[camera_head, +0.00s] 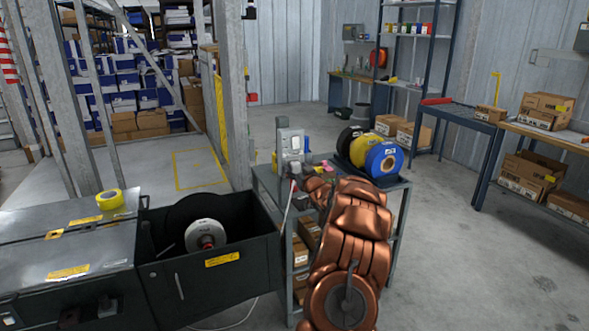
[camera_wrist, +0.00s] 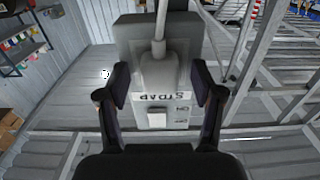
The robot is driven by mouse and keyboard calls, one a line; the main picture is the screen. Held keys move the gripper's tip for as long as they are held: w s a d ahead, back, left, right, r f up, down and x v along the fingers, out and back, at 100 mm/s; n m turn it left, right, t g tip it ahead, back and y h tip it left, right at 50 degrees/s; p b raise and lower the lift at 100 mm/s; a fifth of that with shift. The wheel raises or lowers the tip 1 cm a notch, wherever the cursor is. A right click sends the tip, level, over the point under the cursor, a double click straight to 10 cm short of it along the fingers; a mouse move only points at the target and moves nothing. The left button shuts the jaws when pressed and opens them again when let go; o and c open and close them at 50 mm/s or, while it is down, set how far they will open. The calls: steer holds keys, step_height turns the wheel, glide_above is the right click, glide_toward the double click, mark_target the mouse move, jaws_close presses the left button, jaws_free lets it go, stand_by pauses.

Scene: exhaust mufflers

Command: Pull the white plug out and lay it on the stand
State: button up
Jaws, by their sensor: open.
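The white plug (camera_wrist: 158,72) sits against a grey box (camera_wrist: 155,120) marked "STRAP" in the wrist view, with its pale cable (camera_wrist: 160,25) running to the top of the picture. The lettering appears upside down. My gripper (camera_wrist: 160,82) is open, with one dark finger on each side of the plug and visible gaps between them. In the head view the grey box (camera_head: 291,138) stands at the back of the metal stand (camera_head: 268,183). My copper arm covers much of the stand there, and I cannot make out the plug clearly.
Black, yellow and blue strap coils (camera_head: 384,159) stand on the stand's right side. A dark open bin (camera_head: 225,262) with a reel is left of the stand, beside a metal cabinet (camera_head: 65,240) bearing a yellow tape roll (camera_head: 110,199).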

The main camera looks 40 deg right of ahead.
mark_target(296, 169)
stand_by(0.5)
jaws_close()
stand_by(0.4)
steer(key=shift+b+v, duration=0.9)
steer(key=shift+v, duration=1.95)
steer(key=shift+s, duration=0.1)
steer(key=shift+a, duration=0.15)
